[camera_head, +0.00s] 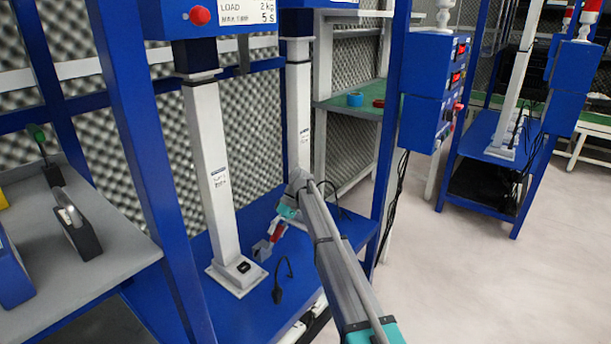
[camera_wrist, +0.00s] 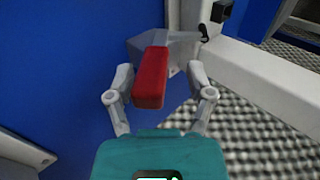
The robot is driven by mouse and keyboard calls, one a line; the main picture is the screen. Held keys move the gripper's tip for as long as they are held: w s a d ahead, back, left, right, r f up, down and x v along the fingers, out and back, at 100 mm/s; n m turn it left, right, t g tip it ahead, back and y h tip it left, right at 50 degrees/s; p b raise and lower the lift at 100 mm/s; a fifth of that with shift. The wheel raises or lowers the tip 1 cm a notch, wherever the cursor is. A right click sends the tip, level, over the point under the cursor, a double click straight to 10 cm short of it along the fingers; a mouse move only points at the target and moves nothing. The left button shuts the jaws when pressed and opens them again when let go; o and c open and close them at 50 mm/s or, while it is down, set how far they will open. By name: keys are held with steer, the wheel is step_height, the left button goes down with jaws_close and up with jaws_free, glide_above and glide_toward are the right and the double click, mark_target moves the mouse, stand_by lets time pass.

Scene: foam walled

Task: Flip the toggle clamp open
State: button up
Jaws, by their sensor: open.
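The toggle clamp has a red handle (camera_wrist: 152,76) and a grey metal body (camera_wrist: 178,46). In the head view, the red handle (camera_head: 278,231) shows small above the blue bench, with a grey body (camera_head: 262,249) at its lower left. My gripper (camera_wrist: 160,80) is open in the wrist view. Its two grey fingers stand on either side of the red handle, with a gap visible at each side. In the head view my arm reaches in from the lower right and partly hides my gripper and the clamp area.
A white post (camera_head: 212,175) stands on the blue bench (camera_head: 222,305) left of the clamp, and another white post (camera_head: 299,110) stands behind. A black hooked cable (camera_head: 279,288) rises near the bench front. A blue frame upright (camera_head: 150,160) is at left. Open floor (camera_head: 470,280) lies to the right.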

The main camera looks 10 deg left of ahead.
steer(key=s+d+r+m+t+h+p, duration=0.15)
steer(key=s+d+m, duration=0.25)
steer(key=s+d, duration=0.65)
steer(key=s+d+m+t+h+p, duration=0.3)
steer(key=s+d, duration=0.5)
steer(key=d, duration=0.6)
steer(key=s+d+r+m+t+p, duration=0.1)
steer(key=s+d+m+t+p, duration=0.3)
steer(key=s+d, duration=0.65)
step_height(320, 180, up, 38)
steer(key=w+d+g+p, duration=0.1)
steer(key=w+p, duration=0.1)
steer(key=p, duration=3.4)
steer(key=shift+w+f+m, duration=0.15)
steer(key=shift+f+m, duration=0.1)
steer(key=shift+m, duration=0.05)
